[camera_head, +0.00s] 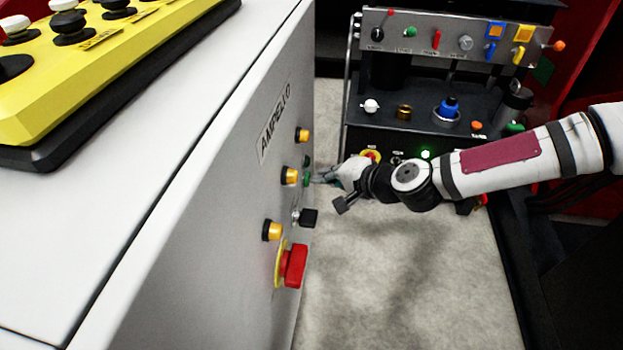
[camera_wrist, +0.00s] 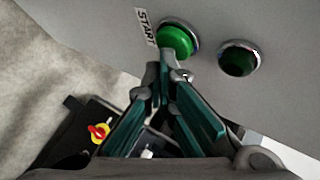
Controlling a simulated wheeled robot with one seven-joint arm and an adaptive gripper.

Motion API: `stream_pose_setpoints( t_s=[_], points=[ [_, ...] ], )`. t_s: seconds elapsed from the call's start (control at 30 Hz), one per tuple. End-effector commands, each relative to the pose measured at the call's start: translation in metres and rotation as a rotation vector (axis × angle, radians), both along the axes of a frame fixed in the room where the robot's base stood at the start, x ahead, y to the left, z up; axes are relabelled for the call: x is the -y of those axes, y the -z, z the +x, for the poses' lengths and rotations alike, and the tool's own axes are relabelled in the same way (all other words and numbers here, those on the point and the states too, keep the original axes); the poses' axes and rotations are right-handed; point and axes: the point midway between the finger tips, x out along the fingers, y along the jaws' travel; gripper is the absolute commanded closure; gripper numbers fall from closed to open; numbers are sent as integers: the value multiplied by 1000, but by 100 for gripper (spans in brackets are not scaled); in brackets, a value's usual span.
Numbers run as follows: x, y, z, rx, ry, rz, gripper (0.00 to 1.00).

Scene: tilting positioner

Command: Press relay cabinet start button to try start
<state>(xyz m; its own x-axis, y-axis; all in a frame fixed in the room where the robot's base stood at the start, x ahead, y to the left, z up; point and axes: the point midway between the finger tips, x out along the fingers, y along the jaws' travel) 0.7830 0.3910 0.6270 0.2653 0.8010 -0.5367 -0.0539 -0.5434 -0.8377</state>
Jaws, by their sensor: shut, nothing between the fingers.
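The grey relay cabinet (camera_head: 215,215) fills the left and middle of the head view, marked AMPELLO. Its green start button (camera_wrist: 175,40) is bright, has a metal ring and sits beside a START label (camera_wrist: 146,27) in the wrist view. A darker green round button or lamp (camera_wrist: 238,60) is to its right. My gripper (camera_wrist: 164,68) is shut and empty, its fingertips at the lower edge of the start button. I cannot tell whether they touch it. In the head view my gripper (camera_head: 319,177) reaches from the right to the green parts (camera_head: 306,180) on the cabinet face.
A red emergency stop (camera_head: 295,265), a black knob (camera_head: 308,218) and several yellow-and-black parts (camera_head: 290,176) stick out of the cabinet face. A yellow control box (camera_head: 110,65) lies on the white top. A panel (camera_head: 455,35) with switches stands behind. The floor (camera_head: 400,280) below my arm is clear.

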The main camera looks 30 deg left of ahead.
Motion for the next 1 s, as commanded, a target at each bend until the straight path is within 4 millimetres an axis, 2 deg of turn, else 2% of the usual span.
stream_pose_setpoints(
  t_s=[0.27,0.63,1.0],
  points=[
    [1,0,0,-1,-1,0,100],
    [16,0,4,-1,-1,0,100],
    [19,0,5,0,0,0,100]
  ],
)
